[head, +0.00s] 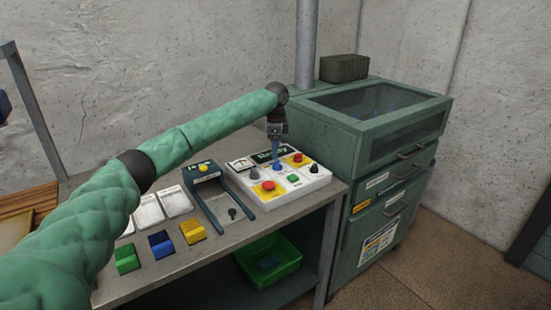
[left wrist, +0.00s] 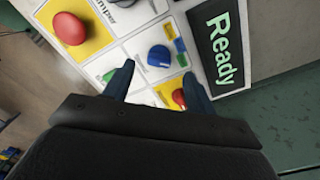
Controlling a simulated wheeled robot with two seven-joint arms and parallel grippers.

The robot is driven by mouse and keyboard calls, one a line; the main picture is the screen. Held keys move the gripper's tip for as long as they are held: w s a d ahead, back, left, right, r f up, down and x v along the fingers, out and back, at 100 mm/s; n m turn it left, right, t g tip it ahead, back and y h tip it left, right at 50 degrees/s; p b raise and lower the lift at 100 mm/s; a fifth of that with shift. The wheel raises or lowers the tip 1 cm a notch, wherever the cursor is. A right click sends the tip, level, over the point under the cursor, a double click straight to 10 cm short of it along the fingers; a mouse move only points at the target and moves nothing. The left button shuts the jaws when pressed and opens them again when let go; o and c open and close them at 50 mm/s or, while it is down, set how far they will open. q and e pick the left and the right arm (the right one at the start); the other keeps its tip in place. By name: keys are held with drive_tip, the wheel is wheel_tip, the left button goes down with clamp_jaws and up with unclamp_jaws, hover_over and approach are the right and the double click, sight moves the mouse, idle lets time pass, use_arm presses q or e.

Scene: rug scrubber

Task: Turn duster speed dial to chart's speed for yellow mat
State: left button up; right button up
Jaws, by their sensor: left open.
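The white control panel (head: 322,180) sits on the bench with a "Ready" display (left wrist: 222,47). A blue dial (left wrist: 160,57) on it has green, yellow and blue patches beside it; I cannot tell for sure that it is the duster speed dial. My left gripper (head: 277,148) points down over the panel, at the blue dial. In the left wrist view its open fingers (left wrist: 157,80) lie either side of the dial's near edge; contact is not clear. A paper with coloured print (head: 378,245), perhaps the chart, is on the cabinet front, too small to read. My right gripper is not in view.
Red buttons (head: 268,187) and other knobs crowd the panel around the dial. A grey tray device (head: 222,200) stands left of it. A green cabinet (head: 340,118) stands right; a green bin (head: 285,268) is below.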

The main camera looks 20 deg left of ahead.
sight(277, 165)
use_arm(q)
wheel_tip(277, 165, down, 4)
drive_tip(key=shift+f+p, duration=0.1)
drive_tip(key=shift+p, duration=0.25)
drive_tip(key=shift+f, duration=0.3)
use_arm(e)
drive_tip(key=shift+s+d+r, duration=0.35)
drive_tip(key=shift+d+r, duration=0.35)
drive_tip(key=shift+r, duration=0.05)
